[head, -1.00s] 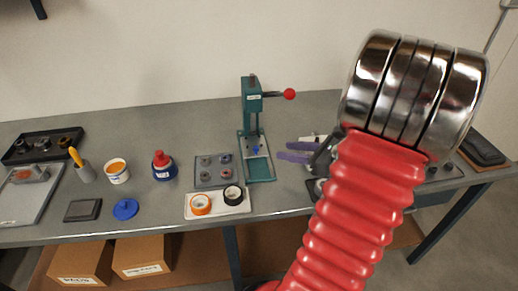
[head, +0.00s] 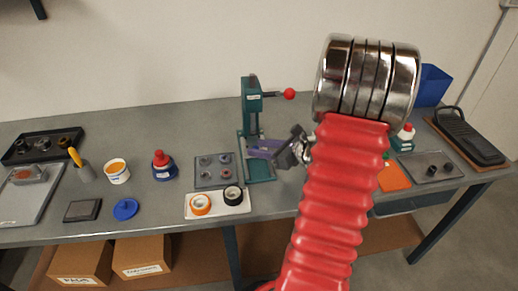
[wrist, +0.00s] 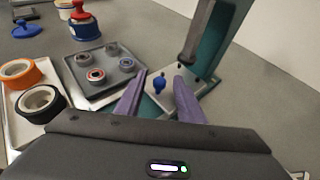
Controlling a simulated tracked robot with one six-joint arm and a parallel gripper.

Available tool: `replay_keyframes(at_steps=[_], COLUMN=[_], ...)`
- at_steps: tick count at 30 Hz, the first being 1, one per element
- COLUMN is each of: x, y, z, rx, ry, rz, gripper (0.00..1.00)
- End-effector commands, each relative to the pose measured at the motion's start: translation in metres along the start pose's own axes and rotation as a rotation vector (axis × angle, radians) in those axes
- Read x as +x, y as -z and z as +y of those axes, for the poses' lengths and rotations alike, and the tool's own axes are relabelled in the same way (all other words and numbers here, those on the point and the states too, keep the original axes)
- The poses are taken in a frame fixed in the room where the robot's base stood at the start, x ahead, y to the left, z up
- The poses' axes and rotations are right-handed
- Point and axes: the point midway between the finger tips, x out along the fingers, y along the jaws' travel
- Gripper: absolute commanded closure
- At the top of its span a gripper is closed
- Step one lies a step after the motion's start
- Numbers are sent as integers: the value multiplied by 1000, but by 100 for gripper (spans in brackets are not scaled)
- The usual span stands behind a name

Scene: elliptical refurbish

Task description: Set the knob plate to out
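A blue knob (wrist: 159,83) stands on a light plate (wrist: 185,101) at the base of the green press (head: 251,98). My gripper (wrist: 160,76) is open and empty, with its two purple fingers pointing at the press base. In the wrist view the blue knob shows in the gap between the fingertips, seemingly a little beyond them. In the head view my gripper (head: 250,147) is in front of the press base and hides the knob.
The press has a red-ball lever (head: 289,94) at upper right. Left of it lie a grey tray (head: 215,172) with several rings and a white tray (head: 219,210) with orange and black tape rolls. A blue bin (head: 433,85) stands at the back right.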

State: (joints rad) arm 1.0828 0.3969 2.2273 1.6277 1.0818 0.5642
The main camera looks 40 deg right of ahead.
Motion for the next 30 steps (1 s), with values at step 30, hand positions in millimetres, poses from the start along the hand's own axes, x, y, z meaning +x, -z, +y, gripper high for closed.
replay_keyframes(at_steps=[30], x=[3], y=[0], z=[0], rx=[0], ry=[0], rz=[0], gripper=[100])
